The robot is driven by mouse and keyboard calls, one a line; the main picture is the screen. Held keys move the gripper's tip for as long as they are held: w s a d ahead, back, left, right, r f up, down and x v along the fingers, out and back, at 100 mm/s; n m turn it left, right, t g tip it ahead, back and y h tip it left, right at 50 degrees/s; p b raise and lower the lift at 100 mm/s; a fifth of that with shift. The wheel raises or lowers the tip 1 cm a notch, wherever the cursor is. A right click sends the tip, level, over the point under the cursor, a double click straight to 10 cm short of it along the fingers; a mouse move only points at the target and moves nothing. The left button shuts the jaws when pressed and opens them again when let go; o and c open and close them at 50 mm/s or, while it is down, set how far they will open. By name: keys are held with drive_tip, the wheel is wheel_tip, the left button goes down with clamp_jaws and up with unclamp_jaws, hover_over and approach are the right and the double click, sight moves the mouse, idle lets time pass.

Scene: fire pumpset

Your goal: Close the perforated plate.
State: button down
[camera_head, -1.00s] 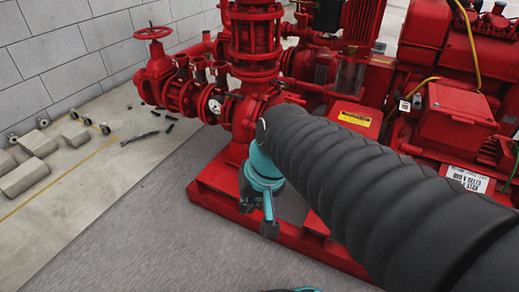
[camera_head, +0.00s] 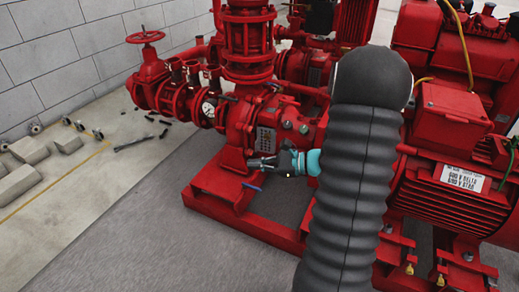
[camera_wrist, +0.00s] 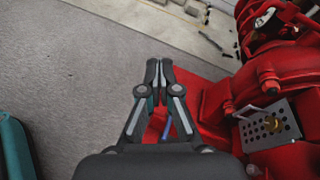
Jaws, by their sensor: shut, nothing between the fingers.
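The perforated plate (camera_head: 266,140) is a small grey metal sheet with rows of holes on the red pump casing. My gripper (camera_head: 252,163) is shut and empty, pointing left, just below the plate in the head view. In the wrist view its fingertips (camera_wrist: 158,66) meet, to the left of the plate and apart from it.
A blue lever (camera_head: 251,187) sits low on the pump, below my gripper. The red base frame (camera_head: 235,202) runs beneath, and a red motor (camera_head: 450,205) stands at the right. Grey floor (camera_head: 130,235) is free at the left.

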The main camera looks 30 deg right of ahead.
drive_tip(key=w+d+f+m+t+h, duration=0.2)
drive_tip(key=d+f+m+t+h, duration=0.45)
drive_tip(key=d, duration=0.85)
drive_tip(key=m+y+b, duration=0.1)
drive_tip(key=m+y, duration=0.1)
drive_tip(key=m, duration=0.1)
approach(260, 148)
drive_tip(key=w+a+r, duration=0.3)
drive_tip(key=a, duration=0.3)
drive_tip(key=shift+r, duration=0.35)
drive_tip(key=shift+a+t, duration=0.1)
drive_tip(key=shift+t, duration=0.15)
drive_tip(key=shift+w+a+b, duration=0.2)
drive_tip(key=shift+w+b, duration=0.45)
drive_tip(key=shift+w, duration=0.35)
